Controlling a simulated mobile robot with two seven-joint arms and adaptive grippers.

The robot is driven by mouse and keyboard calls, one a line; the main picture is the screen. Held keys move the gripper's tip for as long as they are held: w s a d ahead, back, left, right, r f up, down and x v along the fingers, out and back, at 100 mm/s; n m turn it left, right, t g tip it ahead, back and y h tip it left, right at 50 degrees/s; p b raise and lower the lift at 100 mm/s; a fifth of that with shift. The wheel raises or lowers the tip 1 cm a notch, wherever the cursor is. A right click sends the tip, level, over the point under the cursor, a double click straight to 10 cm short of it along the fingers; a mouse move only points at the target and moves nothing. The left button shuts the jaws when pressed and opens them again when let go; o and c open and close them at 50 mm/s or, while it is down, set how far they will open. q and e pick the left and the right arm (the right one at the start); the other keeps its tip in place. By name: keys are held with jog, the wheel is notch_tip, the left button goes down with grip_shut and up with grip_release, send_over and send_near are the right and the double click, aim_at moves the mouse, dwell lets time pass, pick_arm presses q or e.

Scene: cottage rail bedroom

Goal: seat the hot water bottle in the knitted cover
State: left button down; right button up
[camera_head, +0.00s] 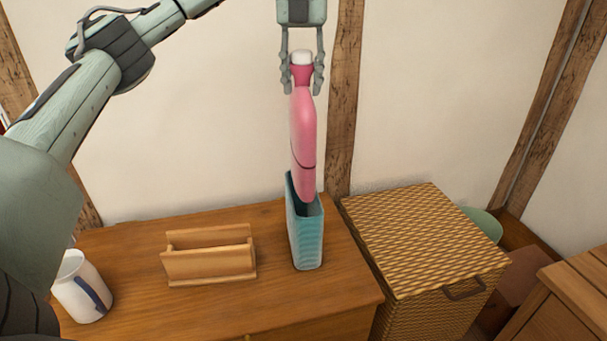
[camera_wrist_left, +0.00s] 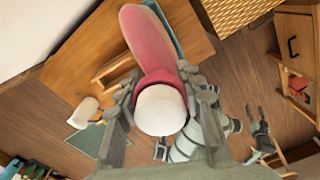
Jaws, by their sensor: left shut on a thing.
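The pink hot water bottle (camera_head: 303,140) with a white cap hangs upright, its bottom end at the mouth of the knitted cover (camera_head: 308,242). The teal cover stands upright on the wooden dresser top. The bottle's bottom overlaps the cover's back rim in the head view; I cannot tell how far inside it is. My left gripper (camera_head: 302,82) is shut on the bottle's neck, just below the cap. In the left wrist view the bottle (camera_wrist_left: 150,45) points away, hiding most of the cover (camera_wrist_left: 163,22).
On the dresser top (camera_head: 215,305), a wooden holder (camera_head: 210,263) stands left of the cover and a white mug with a blue mark (camera_head: 80,288) farther left. A wicker hamper (camera_head: 425,240) stands close on the right. A wall rises behind.

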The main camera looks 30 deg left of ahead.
aim_at(303, 114)
pick_arm(q)
jog(key=shift+f+b, duration=1.15)
jog(key=shift+f, duration=8.35)
pick_arm(e)
notch_tip(303, 114, up, 6)
jog(key=w+a+t, duration=0.2)
jog(key=shift+a+y, duration=0.3)
pick_arm(q)
jog(key=shift+f, duration=0.15)
pick_arm(e)
jog(key=shift+w, duration=0.1)
pick_arm(q)
jog(key=c, duration=1)
grip_release()
notch_tip(303, 114, up, 12)
jog(key=shift+r+p, duration=0.1)
jog(key=shift+p, duration=0.35)
pick_arm(e)
jog(key=shift+g+h, duration=0.4)
jog(key=shift+g, duration=0.5)
jog(key=s+d, duration=0.1)
jog(key=s, duration=0.1)
jog(key=s+d+f, duration=0.1)
jog(key=s, duration=0.1)
jog(key=shift+d, duration=0.4)
